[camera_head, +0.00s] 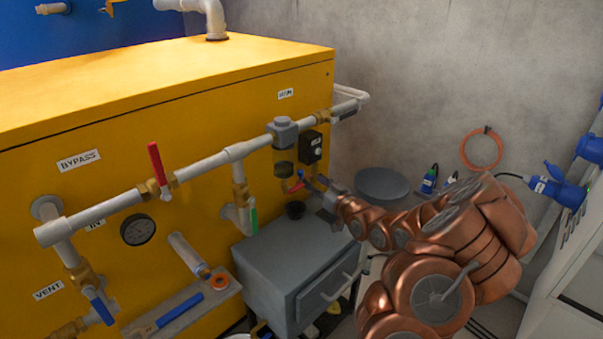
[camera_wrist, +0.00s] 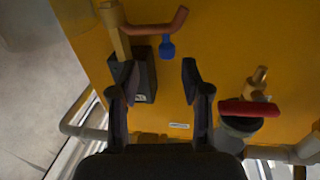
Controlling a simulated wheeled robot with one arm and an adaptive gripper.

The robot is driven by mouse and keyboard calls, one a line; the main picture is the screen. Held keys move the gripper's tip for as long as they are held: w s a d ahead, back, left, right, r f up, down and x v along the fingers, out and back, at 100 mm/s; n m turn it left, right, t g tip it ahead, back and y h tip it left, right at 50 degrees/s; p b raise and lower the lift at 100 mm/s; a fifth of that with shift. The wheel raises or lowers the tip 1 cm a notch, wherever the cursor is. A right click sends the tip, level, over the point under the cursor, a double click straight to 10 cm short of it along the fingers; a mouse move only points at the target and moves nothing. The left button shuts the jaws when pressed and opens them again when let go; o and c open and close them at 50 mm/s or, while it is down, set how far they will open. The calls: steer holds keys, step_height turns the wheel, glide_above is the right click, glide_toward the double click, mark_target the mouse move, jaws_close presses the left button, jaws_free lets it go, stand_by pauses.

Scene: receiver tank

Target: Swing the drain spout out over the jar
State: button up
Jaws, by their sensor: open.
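The drain spout is a copper-coloured bent tube (camera_wrist: 155,28) at the top of the wrist view, joined to a brass upright (camera_wrist: 116,32). A small blue knob (camera_wrist: 168,47) sits beside it. In the head view the spout (camera_head: 297,187) shows small below the amber bowl (camera_head: 285,162). In the head view my gripper (camera_head: 328,195) is just right of the spout, partly hidden by my wrist.
A dark box (camera_wrist: 146,75) is close by the left finger in the wrist view. A red-handled valve (camera_wrist: 248,107) is right of the gripper. The yellow tank (camera_head: 200,110) and its pipes stand close on the left. The grey cabinet (camera_head: 285,245) is below.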

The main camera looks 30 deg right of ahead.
mark_target(303, 175)
steer(key=w, duration=0.2)
steer(key=w+a, duration=0.1)
steer(key=w, duration=0.1)
steer(key=shift+a, duration=0.15)
steer(key=shift+w+b, duration=0.35)
steer(key=shift+w, duration=1.1)
steer(key=shift+c, duration=0.4)
jaws_close()
